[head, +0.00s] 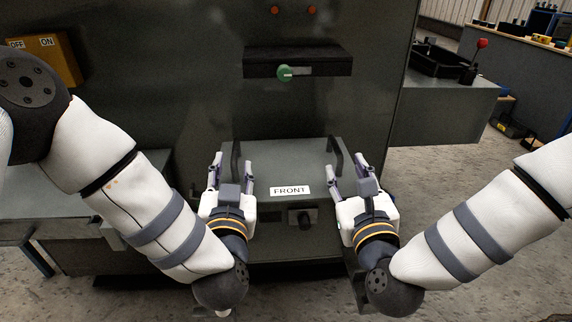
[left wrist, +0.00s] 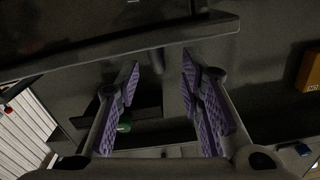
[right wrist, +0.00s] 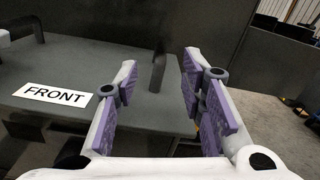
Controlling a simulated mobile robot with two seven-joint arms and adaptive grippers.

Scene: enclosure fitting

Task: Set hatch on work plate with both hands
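The hatch (head: 290,165) is a grey panel with a white FRONT label and two dark upright handles, low in front of the dark cabinet. Its left handle (head: 236,160) stands beyond my left gripper (head: 232,175). Its right handle (head: 336,155) stands beyond my right gripper (head: 347,180). Both grippers are open, with purple pads apart in the left wrist view (left wrist: 160,85) and right wrist view (right wrist: 158,90). In the right wrist view the right handle (right wrist: 158,68) shows between the fingertips, without visible grip. I cannot tell a separate work plate from the hatch.
The dark cabinet behind has a ledge (head: 297,62) with a green knob (head: 285,73). A black knob (head: 304,219) sits below the label. An orange ON/OFF box (head: 45,58) is at left.

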